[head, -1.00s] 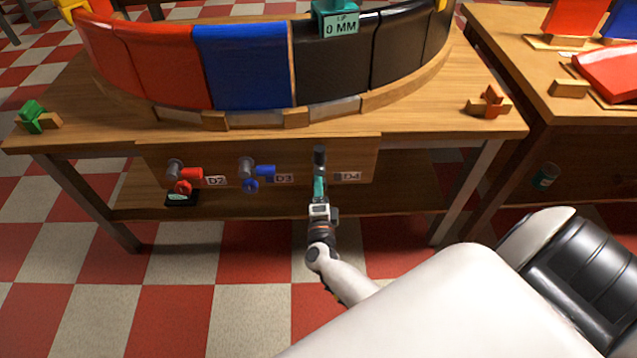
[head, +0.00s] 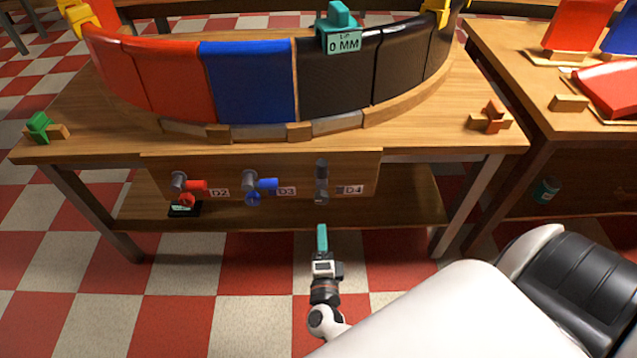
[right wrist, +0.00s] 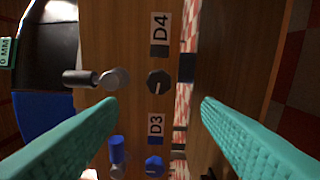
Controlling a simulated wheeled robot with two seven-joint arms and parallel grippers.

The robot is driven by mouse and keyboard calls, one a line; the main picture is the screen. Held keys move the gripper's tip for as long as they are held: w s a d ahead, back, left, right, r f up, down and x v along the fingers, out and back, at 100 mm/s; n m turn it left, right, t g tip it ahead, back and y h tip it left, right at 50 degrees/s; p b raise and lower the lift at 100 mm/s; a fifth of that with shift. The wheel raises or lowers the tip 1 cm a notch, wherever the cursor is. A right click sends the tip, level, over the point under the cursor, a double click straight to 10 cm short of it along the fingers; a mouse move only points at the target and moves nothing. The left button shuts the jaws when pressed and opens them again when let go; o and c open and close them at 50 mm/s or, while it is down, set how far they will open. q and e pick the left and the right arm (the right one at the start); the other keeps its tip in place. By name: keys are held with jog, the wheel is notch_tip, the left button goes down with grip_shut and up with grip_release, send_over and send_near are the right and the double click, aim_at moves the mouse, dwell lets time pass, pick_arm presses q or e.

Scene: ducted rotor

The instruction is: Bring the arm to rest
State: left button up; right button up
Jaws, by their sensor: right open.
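My right gripper (head: 322,238) is in the head view, in front of and below the bench's front panel, apart from it. Its teal fingers also show in the right wrist view (right wrist: 160,125), spread wide with nothing between them. Ahead of it is the black and grey fitting at D4 (head: 321,180); in the right wrist view its dark knob (right wrist: 158,81) lies beyond the fingertips, untouched. My right arm (head: 430,315) reaches in from the lower right. My left gripper is not in view.
The panel (head: 360,165) also carries a red fitting (head: 190,186) at D2 and a blue fitting (head: 262,184) at D3. A curved wall of red, blue and black segments (head: 250,85) stands on the bench (head: 420,140). A second table (head: 520,90) is at right. Checkered floor lies in front.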

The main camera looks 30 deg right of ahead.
jog(key=a+f+n+y, duration=0.5)
jog(key=a+n+y, duration=0.35)
jog(key=n, duration=0.25)
jog(key=s+a+f+n+g+y, duration=0.1)
jog(key=s+f+n+g+y, duration=0.2)
jog(key=s+f+n+g, duration=0.65)
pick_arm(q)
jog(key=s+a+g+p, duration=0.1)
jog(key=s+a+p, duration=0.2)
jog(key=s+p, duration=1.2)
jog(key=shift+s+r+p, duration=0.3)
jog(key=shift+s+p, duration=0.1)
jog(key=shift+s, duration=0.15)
pick_arm(e)
jog(key=s+d+f+n+g, duration=0.1)
jog(key=s+d+n, duration=0.1)
jog(key=s, duration=0.6)
jog(key=s+d+f+n+g+h, duration=0.1)
jog(key=s+d+g, duration=0.1)
jog(key=s, duration=0.6)
jog(key=s+d+f+n+g+h, duration=0.1)
jog(key=s+d+n+g, duration=0.1)
jog(key=s, duration=0.6)
jog(key=shift+s+d+f+n, duration=0.25)
jog(key=shift+s+d+n, duration=0.1)
jog(key=shift+d, duration=0.3)
